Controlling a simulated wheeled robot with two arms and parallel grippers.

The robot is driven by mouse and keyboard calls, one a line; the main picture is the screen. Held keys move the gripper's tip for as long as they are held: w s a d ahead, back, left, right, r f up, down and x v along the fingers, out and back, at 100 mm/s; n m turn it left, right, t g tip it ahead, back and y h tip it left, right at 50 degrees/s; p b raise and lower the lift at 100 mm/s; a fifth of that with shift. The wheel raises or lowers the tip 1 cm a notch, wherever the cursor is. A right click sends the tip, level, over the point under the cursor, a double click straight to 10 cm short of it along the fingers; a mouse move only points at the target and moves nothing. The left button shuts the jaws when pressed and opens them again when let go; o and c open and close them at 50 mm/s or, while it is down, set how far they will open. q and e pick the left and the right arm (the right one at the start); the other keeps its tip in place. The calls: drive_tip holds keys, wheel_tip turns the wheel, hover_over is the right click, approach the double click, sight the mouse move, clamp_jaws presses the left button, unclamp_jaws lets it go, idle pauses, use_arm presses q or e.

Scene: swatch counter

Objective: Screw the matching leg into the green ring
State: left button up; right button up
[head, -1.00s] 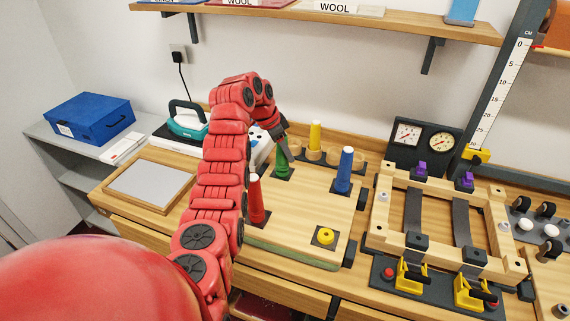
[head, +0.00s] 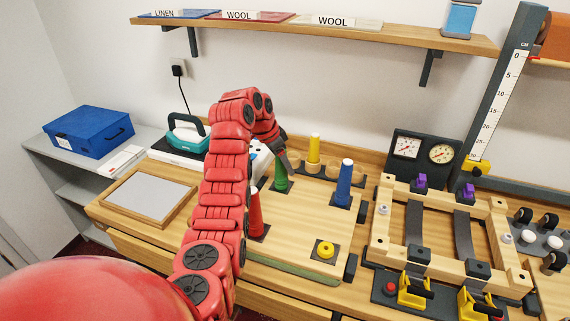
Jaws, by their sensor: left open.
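A green leg (head: 281,182) stands upright on a dark square plate at the back left of a wooden board (head: 290,222). The green ring itself cannot be made out at its foot. My left gripper (head: 284,162) is open at the top of the green leg, and its fingers partly cover it. I cannot tell whether they touch it. A red leg (head: 256,216) and a blue leg (head: 344,186) also stand upright on the board. A yellow ring (head: 325,250) on its dark plate holds no leg. A yellow leg (head: 314,150) stands in the rack behind. My right gripper is not in view.
A wooden frame with clamps (head: 381,219) stands to the right, near two gauges (head: 407,147).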

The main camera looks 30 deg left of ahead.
use_arm(q)
drive_tip(key=shift+d+n, duration=0.1)
drive_tip(key=shift+n, duration=0.7)
drive_tip(key=shift+r+n+y+p, duration=0.25)
drive_tip(key=shift+n+y+p, duration=0.25)
drive_tip(key=shift+n+p, duration=0.35)
drive_tip(key=shift+f+n+y, duration=0.15)
drive_tip(key=shift+n+y, duration=0.35)
drive_tip(key=shift+n, duration=0.45)
drive_tip(key=n, duration=0.2)
drive_tip(key=n+y, duration=0.1)
drive_tip(key=shift+a+f+n, duration=0.1)
drive_tip(key=shift+a+n, duration=0.2)
drive_tip(key=shift+n, duration=0.1)
drive_tip(key=n, duration=0.1)
drive_tip(key=n+y, duration=0.1)
drive_tip(key=n, duration=0.1)
drive_tip(key=shift+a+f+y+b, duration=0.1)
drive_tip(key=shift+a+y+b, duration=0.1)
drive_tip(key=shift+y+b, duration=0.15)
drive_tip(key=shift+a+n, duration=0.2)
drive_tip(key=shift+n, duration=0.2)
